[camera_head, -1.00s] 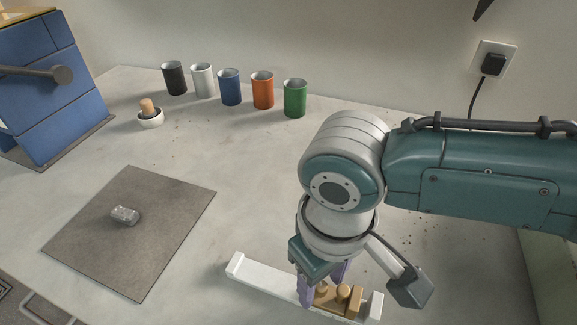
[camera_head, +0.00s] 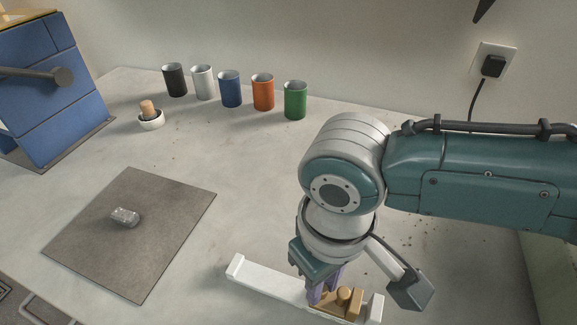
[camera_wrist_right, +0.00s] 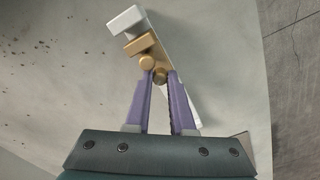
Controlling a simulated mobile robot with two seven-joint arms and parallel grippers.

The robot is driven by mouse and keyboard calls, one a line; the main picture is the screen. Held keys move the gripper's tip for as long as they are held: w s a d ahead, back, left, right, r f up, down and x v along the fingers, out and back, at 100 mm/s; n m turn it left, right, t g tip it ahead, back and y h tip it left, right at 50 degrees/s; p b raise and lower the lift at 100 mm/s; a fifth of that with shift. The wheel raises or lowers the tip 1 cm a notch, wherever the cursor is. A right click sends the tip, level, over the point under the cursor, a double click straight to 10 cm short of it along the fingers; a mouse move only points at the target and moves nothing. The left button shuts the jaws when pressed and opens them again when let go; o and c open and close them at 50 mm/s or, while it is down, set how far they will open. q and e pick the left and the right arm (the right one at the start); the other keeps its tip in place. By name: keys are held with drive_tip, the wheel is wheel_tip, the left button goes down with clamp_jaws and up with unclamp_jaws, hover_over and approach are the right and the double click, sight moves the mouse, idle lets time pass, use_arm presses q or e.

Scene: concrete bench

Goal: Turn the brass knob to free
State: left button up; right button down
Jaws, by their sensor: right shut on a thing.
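A white rail (camera_head: 262,279) with raised ends lies on the bench at the front, and a brass block (camera_head: 350,306) sits near its right end. No marking for "free" is readable. My left gripper is not in view.
A dark grey mat (camera_head: 155,215) with a small metallic block (camera_head: 125,216) lies to the left. Several cups, including a green one (camera_head: 295,99), line the back. The middle bench is clear.

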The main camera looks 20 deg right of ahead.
drive_tip(key=shift+r+n+p, duration=0.1)
drive_tip(key=shift+n+p, duration=0.2)
drive_tip(key=shift+n, duration=0.4)
drive_tip(key=c, duration=0.8)
unclamp_jaws()
drive_tip(key=shift+o, duration=0.2)
wheel_tip(320, 180, up, 10)
drive_tip(key=p, duration=0.3)
